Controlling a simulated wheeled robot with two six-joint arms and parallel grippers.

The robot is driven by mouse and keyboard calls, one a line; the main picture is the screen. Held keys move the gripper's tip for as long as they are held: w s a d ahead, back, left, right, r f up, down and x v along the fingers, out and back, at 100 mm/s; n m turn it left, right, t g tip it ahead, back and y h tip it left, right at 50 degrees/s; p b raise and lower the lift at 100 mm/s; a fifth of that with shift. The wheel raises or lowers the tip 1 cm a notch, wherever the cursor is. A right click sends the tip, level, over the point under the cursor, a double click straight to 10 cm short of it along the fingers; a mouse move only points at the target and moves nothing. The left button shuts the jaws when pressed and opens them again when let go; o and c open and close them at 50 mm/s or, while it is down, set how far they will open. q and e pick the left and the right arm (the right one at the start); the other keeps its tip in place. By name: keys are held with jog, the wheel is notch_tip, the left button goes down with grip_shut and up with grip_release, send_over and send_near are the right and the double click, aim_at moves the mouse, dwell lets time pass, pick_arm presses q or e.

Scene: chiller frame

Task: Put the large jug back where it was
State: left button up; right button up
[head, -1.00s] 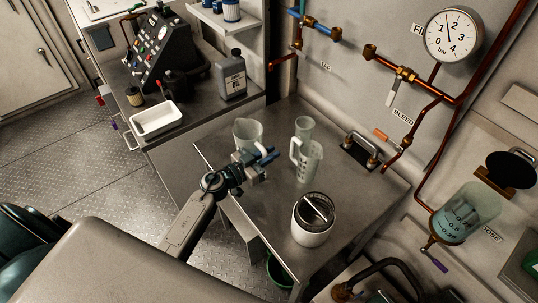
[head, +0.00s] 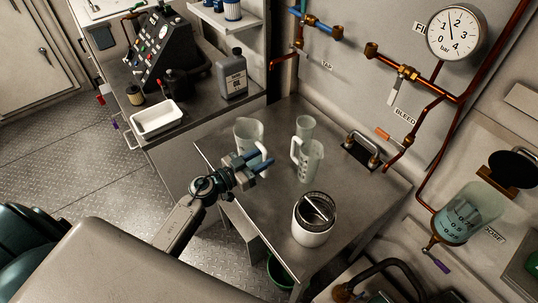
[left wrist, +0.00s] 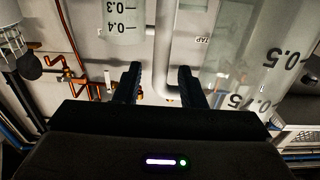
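The large jug (head: 247,132) is a wide translucent vessel standing upright at the left of the steel table. It also shows at the right of the left wrist view (left wrist: 275,55), with printed marks including 0.5. My left gripper (head: 264,160) is just in front of it, its blue fingers apart. In the left wrist view the fingers (left wrist: 159,85) stand either side of a pale upright handle (left wrist: 165,45), which seems to belong to the large jug. I see no contact. A narrower handled jug (head: 311,163) stands to the right. My right gripper is out of view.
A plain beaker (head: 305,127) stands behind the narrower jug. A white pot with a dark rim (head: 313,232) stands at the table's front. Copper pipes (head: 435,87) run along the wall. The left bench holds a white tray (head: 157,120) and a grey bottle (head: 233,77).

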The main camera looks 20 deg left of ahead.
pick_arm(q)
jog(key=b+v, duration=0.2)
jog(key=v, duration=0.6)
jog(key=shift+s+a+b, duration=0.2)
jog(key=shift+s+b, duration=0.15)
jog(key=shift+b, duration=0.05)
dwell(1.0)
